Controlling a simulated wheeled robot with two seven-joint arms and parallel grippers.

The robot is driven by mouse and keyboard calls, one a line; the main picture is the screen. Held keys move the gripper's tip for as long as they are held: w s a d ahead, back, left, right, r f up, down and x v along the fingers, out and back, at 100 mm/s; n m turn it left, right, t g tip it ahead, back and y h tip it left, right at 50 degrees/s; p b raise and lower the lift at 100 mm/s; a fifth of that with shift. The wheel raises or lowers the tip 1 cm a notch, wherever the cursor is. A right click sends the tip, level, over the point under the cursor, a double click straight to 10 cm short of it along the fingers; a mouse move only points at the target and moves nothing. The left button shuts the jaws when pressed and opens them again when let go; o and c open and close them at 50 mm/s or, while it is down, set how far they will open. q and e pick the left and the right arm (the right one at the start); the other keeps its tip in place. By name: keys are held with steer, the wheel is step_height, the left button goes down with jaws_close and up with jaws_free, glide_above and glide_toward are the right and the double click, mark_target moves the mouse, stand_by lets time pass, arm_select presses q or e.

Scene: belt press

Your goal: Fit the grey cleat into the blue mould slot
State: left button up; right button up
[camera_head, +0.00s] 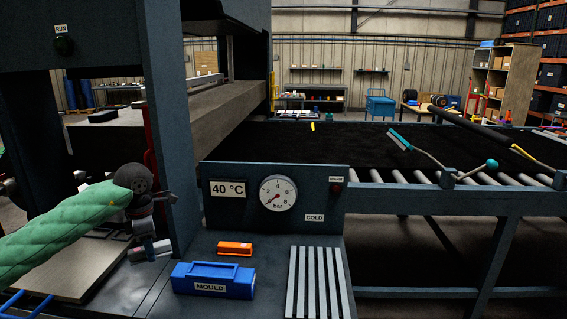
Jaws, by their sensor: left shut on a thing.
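The blue mould (205,279), a block labelled MOULD, sits on the dark bench in front of the gauge panel. Its slot is hard to make out from here. My left gripper (147,238) comes in from the left on a green-sleeved arm. It is shut on a small light grey piece (152,251), which looks like the grey cleat. The gripper is left of the mould and above its level, apart from it. The fingers partly hide the piece. My right gripper is not in view.
An orange block (235,248) lies just behind the mould. A pale slatted rack (314,283) is on the bench to the right. The press frame (170,130) stands close behind my left gripper. The panel (325,190) reads 40 °C and COLD. A black belt (340,145) runs right.

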mark_target(177, 269)
arm_select(q)
steer(key=d+m, duration=0.4)
steer(key=m, duration=0.1)
steer(key=d+m, duration=0.2)
steer(key=m, duration=0.1)
steer(key=shift+d+r, duration=0.25)
steer(key=d+m, duration=0.2)
steer(key=m, duration=0.1)
steer(key=d+m, duration=0.2)
steer(key=m, duration=0.1)
steer(key=s+d+m, duration=0.1)
steer(key=d+m, duration=0.1)
steer(key=m, duration=0.1)
steer(key=shift+d+r+m, duration=0.35)
steer(key=shift+m, duration=0.05)
steer(key=d+m, duration=0.1)
steer(key=m, duration=0.1)
steer(key=shift+s+d+m, duration=0.1)
steer(key=shift+d+m, duration=0.25)
steer(key=shift+m, duration=0.05)
steer(key=shift+d+r, duration=0.1)
